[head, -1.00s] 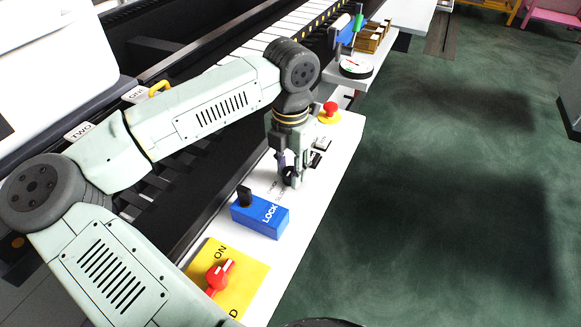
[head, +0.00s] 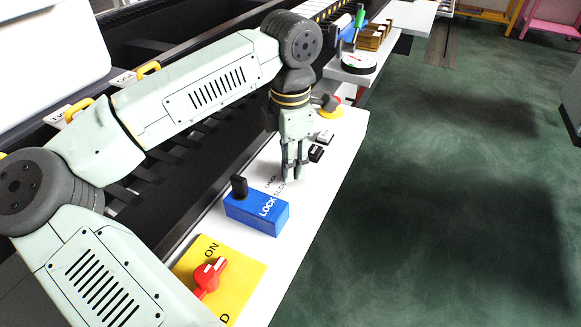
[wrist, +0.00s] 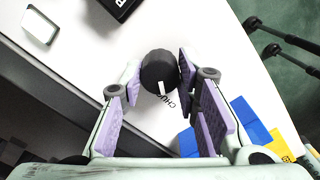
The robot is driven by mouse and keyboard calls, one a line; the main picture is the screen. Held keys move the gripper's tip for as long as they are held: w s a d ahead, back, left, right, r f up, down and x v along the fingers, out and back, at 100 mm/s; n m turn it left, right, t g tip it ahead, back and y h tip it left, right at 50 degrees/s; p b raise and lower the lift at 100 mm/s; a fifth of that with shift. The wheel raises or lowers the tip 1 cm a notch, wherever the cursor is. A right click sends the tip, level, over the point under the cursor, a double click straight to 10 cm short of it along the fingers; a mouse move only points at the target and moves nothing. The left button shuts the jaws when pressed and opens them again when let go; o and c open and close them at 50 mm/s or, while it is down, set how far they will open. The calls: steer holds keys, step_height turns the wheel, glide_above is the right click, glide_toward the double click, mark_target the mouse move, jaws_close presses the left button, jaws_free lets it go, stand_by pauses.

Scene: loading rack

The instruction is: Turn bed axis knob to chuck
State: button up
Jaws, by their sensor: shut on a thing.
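The bed axis knob (wrist: 158,70) is round and black, with a white pointer line. In the wrist view it sits between the two fingertips, and its line points down the picture, close to the printed word CHUCK (wrist: 172,101). My gripper (head: 293,177) points down at the white panel (head: 325,180) and is shut on the knob; its fingers also show in the wrist view (wrist: 160,76). In the head view the fingers hide the knob, and the small printed labels beside it are partly covered.
A blue LOCK block (head: 257,212) with a black lever stands just in front of my gripper. Nearer is a yellow plate (head: 245,272) with a red switch (head: 209,276). Open floor is right.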

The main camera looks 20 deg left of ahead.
steer(key=shift+m+b, duration=0.3)
steer(key=shift+m, duration=0.3)
steer(key=o, duration=1.2)
step_height(320, 180, up, 12)
steer(key=shift+r, duration=0.1)
